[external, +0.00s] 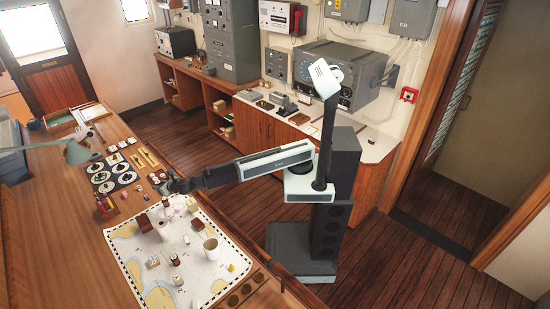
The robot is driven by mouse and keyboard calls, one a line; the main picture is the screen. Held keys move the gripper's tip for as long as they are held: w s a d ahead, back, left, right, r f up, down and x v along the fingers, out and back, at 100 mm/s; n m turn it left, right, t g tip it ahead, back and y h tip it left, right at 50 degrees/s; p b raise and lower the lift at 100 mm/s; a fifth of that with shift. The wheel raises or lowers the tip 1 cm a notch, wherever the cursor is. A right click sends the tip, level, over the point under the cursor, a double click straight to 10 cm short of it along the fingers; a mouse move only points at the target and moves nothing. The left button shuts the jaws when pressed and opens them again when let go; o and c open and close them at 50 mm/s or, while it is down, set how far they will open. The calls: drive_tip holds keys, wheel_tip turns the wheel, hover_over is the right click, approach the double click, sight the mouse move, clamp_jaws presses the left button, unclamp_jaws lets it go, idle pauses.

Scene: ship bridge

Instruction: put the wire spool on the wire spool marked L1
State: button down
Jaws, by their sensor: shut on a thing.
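My gripper (172,186) is over the wooden desk, just beyond the far edge of the chart, at the end of my outstretched arm. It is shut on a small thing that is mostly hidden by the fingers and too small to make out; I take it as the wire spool. Small spool-like pieces stand on the chart, one at the front (174,260) and one to its left (153,261). No marking L1 can be read at this size, so I cannot tell which spool bears it.
The chart (205,284) carries a white cup (211,249), a reddish-brown block (144,223) and several small items. A panel of round black-and-white discs (103,177) lies left of my gripper.

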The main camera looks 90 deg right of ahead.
sight(164, 199)
wheel_tip(164, 199, down, 7)
drive_tip(key=b, duration=0.5)
drive_tip(key=shift+b, duration=0.4)
drive_tip(key=shift+r, duration=0.25)
drive_tip(key=shift+f, duration=0.25)
drive_tip(key=c, duration=1)
unclamp_jaws()
drive_tip(key=shift+r, duration=0.1)
drive_tip(key=shift+s+a+r+p, duration=0.15)
drive_tip(key=shift+r+p, duration=0.15)
drive_tip(key=shift+p, duration=0.15)
drive_tip(key=p+v, duration=0.4)
drive_tip(key=v, duration=0.7)
drive_tip(key=shift+s+a+r, duration=0.15)
drive_tip(key=shift+s, duration=0.1)
